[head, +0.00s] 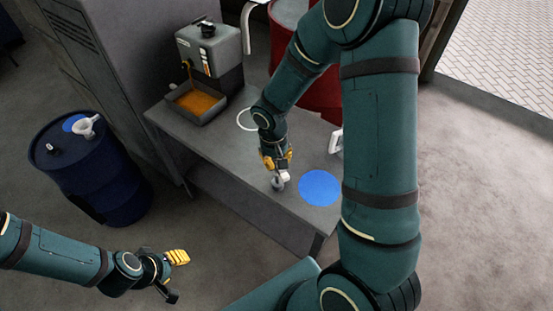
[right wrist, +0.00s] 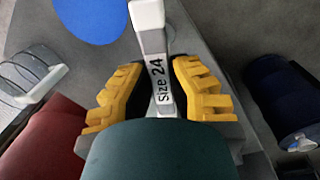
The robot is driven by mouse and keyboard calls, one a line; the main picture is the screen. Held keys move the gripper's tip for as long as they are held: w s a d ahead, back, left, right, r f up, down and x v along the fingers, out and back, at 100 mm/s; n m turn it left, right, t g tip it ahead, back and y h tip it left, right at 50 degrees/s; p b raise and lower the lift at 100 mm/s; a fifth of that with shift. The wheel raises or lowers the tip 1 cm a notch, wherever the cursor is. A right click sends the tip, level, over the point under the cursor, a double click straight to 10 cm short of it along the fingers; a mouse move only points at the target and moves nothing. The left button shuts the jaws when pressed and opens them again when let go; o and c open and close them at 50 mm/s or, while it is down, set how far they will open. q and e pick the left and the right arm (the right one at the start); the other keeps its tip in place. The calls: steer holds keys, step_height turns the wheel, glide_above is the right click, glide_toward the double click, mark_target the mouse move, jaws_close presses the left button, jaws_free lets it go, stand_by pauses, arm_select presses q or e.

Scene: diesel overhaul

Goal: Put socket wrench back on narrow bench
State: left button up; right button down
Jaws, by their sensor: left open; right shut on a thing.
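My right gripper (head: 276,163) is shut on the socket wrench (head: 284,177), over the narrow bench (head: 225,147). In the right wrist view the wrench (right wrist: 160,80) is a pale bar marked "Size 24", between the yellow fingers (right wrist: 160,95). A grey round part (head: 278,184) shows just below it in the head view; I cannot tell whether the wrench touches the bench. A blue disc (head: 320,187) lies on the bench to the right of the wrench. My left gripper (head: 174,276) is open and empty, low at the left, away from the bench.
A grey machine (head: 212,50) with an orange-filled tray (head: 198,102) stands at the bench's far end. A white ring (head: 247,119) marks the bench top, and a white object (head: 336,141) stands at its right edge. A blue drum (head: 90,170) is at left, a red drum (head: 322,92) behind.

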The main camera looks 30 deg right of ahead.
steer(key=shift+f+b, duration=0.4)
steer(key=shift+f, duration=0.15)
steer(key=shift+c, duration=1.7)
jaws_free()
steer(key=shift+r, duration=0.1)
arm_select(q)
steer(key=shift+f, duration=0.4)
arm_select(e)
step_height(320, 180, up, 6)
steer(key=p, duration=0.4)
steer(key=shift+r+p, duration=0.25)
steer(key=shift+p, duration=0.15)
steer(key=shift+r+p, duration=0.9)
steer(key=shift+r, duration=0.4)
arm_select(q)
step_height(320, 180, up, 7)
steer(key=shift+w+f, duration=0.2)
steer(key=shift+w, duration=0.05)
steer(key=shift+a, duration=0.1)
